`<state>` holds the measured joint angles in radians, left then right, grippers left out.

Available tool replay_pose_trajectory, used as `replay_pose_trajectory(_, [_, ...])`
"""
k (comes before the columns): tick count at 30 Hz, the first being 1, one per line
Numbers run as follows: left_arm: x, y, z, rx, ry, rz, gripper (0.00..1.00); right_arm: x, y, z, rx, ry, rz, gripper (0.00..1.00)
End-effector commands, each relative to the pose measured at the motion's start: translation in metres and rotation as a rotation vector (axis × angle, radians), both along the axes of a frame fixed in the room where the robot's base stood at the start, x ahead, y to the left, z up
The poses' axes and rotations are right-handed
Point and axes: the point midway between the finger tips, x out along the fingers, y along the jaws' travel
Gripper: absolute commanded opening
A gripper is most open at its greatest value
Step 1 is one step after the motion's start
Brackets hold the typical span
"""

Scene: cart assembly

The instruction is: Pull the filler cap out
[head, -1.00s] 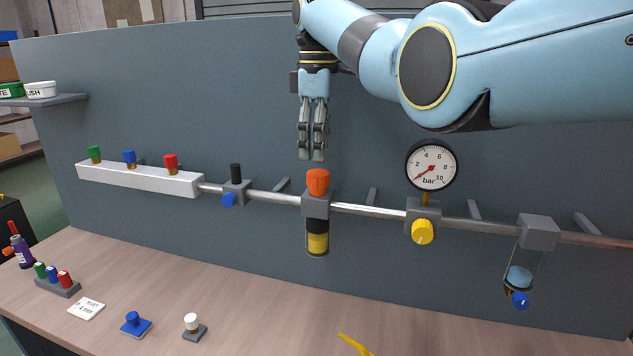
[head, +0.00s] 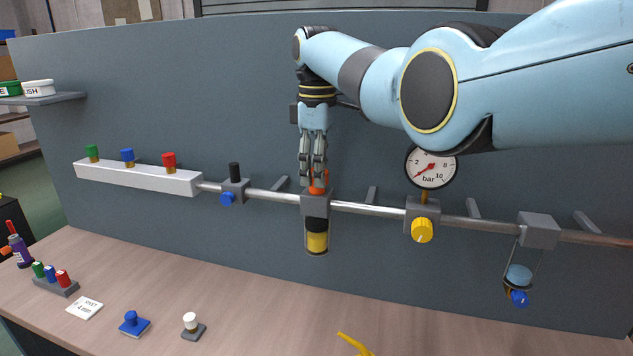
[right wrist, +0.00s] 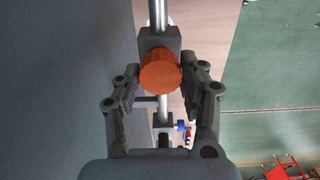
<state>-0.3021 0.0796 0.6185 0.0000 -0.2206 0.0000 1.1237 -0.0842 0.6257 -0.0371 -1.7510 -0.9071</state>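The orange filler cap (head: 319,190) sits on top of a grey block (head: 316,205) on the pipe, above a clear bowl (head: 317,241) with yellow liquid. My right gripper (head: 312,182) points straight down over it, and its fingers hide part of the cap. In the right wrist view the ribbed cap (right wrist: 160,72) lies between the two fingers, one on each side, with what look like narrow gaps. The fingers look open around the cap. My left gripper is not in view.
A pressure gauge (head: 431,167) and yellow knob (head: 422,230) are to the right on the pipe (head: 375,208). A black-topped valve (head: 235,183) is to the left. The grey panel (head: 200,100) stands close behind. Small parts lie on the bench.

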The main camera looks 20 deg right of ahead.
Motion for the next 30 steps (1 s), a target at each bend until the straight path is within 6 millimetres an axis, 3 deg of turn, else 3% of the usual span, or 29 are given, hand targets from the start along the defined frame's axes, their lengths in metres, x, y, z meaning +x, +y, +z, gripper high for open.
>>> replay_pose_trajectory(1, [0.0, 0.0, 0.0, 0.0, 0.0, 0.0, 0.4, 0.0, 0.0, 0.0, 0.0, 0.0, 0.0, 0.28])
replay_pose_trajectory(7, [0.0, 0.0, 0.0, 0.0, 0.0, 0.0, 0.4, 0.0, 0.0, 0.0, 0.0, 0.0, 0.0, 0.02])
replay_pose_trajectory(23, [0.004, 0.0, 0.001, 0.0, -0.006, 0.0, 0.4, 0.0, 0.0, 0.008, 0.0, -0.001, 0.0, 0.02])
replay_pose_trajectory(30, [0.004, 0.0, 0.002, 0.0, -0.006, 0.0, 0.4, 0.0, 0.0, 0.028, 0.0, -0.002, 0.0, 0.02])
